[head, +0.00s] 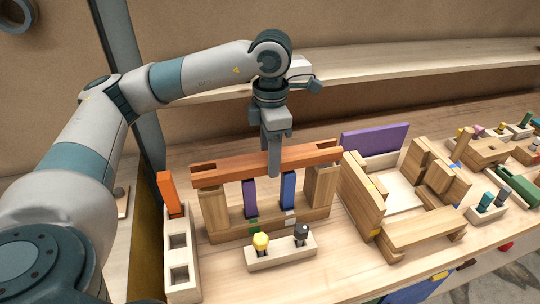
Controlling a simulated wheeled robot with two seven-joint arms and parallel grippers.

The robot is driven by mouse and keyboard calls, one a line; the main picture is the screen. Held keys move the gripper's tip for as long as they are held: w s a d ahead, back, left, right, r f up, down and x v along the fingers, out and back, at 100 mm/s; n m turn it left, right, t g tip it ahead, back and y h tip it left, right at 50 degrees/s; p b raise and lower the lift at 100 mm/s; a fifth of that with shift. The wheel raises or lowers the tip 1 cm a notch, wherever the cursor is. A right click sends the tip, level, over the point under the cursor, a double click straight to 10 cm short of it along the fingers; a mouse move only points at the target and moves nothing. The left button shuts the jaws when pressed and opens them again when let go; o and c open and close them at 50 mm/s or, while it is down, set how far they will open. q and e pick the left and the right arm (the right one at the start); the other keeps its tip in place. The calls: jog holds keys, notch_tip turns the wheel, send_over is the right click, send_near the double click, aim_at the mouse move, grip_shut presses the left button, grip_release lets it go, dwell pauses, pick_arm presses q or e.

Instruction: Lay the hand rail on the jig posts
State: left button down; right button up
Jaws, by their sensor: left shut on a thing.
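The hand rail (233,172) is a long orange-red bar. It lies level across the tops of the two wooden jig posts, the left post (216,212) and the right post (322,188). I cannot tell whether it rests on them or hangs just above. My left gripper (274,172) points straight down and is shut on the rail near its middle. A purple upright (250,199) and a blue upright (288,188) stand between the posts, below the rail. My right gripper is not in view.
A holder (280,252) with yellow and dark pegs stands in front of the jig. A pale slotted block (180,255) holding an orange piece (170,195) is at left. A wooden frame (362,195) and purple board (374,139) are close at right. A shelf (400,62) runs behind.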

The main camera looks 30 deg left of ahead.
pick_arm(q)
jog(key=shift+f+b, duration=0.9)
jog(key=shift+f, duration=0.15)
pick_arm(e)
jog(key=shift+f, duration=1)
pick_arm(q)
jog(key=c, duration=1)
grip_release()
notch_tip(320, 180, up, 6)
jog(key=shift+r+b, duration=0.1)
jog(key=shift+b, duration=0.7)
notch_tip(320, 180, up, 11)
jog(key=shift+r, duration=0.15)
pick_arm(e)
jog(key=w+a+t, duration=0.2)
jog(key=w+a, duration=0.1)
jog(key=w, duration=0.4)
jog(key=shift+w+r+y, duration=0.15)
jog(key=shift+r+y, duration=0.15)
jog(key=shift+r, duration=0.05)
pick_arm(q)
jog(key=shift+d, duration=0.1)
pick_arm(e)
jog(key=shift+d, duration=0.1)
